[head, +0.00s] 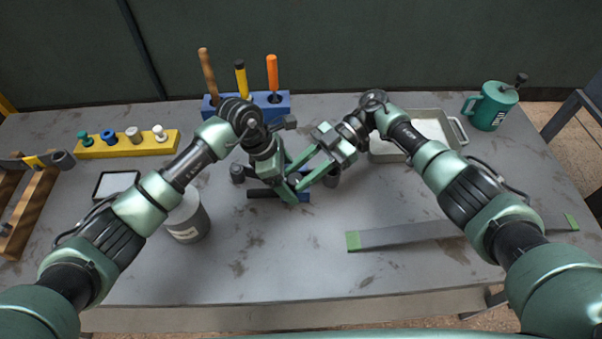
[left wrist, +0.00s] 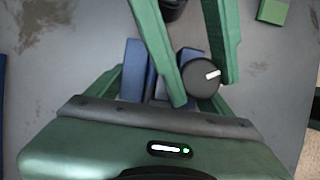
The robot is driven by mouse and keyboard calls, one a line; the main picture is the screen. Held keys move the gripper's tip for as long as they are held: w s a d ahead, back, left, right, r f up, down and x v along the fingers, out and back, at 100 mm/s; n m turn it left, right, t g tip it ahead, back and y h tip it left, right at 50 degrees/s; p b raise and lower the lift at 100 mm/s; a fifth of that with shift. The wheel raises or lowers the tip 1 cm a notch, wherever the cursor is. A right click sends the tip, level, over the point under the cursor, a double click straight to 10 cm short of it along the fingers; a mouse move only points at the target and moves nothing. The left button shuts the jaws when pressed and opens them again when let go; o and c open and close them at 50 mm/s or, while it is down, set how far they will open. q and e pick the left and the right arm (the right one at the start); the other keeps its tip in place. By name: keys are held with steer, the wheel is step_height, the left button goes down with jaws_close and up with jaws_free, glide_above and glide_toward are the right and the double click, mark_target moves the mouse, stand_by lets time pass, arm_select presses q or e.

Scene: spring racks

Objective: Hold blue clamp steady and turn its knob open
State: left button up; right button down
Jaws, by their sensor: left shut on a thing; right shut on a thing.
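The blue clamp (left wrist: 133,72) shows in the left wrist view between the fingers of my left gripper (left wrist: 160,88), which is shut on it. Its dark round knob (left wrist: 194,78) with a white mark faces up. The two green fingers of my right gripper (left wrist: 203,100) come in from the top and lie on either side of the knob, shut on it. In the head view both grippers, my left (head: 291,194) and my right (head: 296,180), meet mid-table and hide most of the clamp and the knob.
A blue holder (head: 222,106) with several tools stands behind. A yellow rack (head: 128,147) with several knobs is at left, beside a grey can (head: 187,218). A grey tray (head: 388,151), a green mug (head: 490,106) and a long bar (head: 410,234) are at right. The front middle is clear.

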steer(key=shift+w+n+g+h, duration=0.1)
steer(key=shift+n+g+h, duration=0.3)
steer(key=shift+n+g, duration=0.1)
steer(key=c, duration=1)
jaws_free()
steer(key=shift+f, duration=0.1)
steer(key=shift+m+t+y, duration=0.3)
steer(key=shift+m+t, duration=0.1)
steer(key=m+t+y, duration=0.1)
steer(key=m+t, duration=0.1)
steer(key=s+m+t+y, duration=0.1)
steer(key=m+t, duration=0.2)
steer(key=shift+d+t, duration=0.15)
steer(key=shift+t, duration=0.15)
steer(key=v, duration=1.2)
steer(key=a+r+h, duration=0.7)
steer(key=h, duration=0.2)
steer(key=shift+s+a+r+n+t, duration=0.2)
steer(key=shift+n+t, duration=0.1)
steer(key=shift+n, duration=0.1)
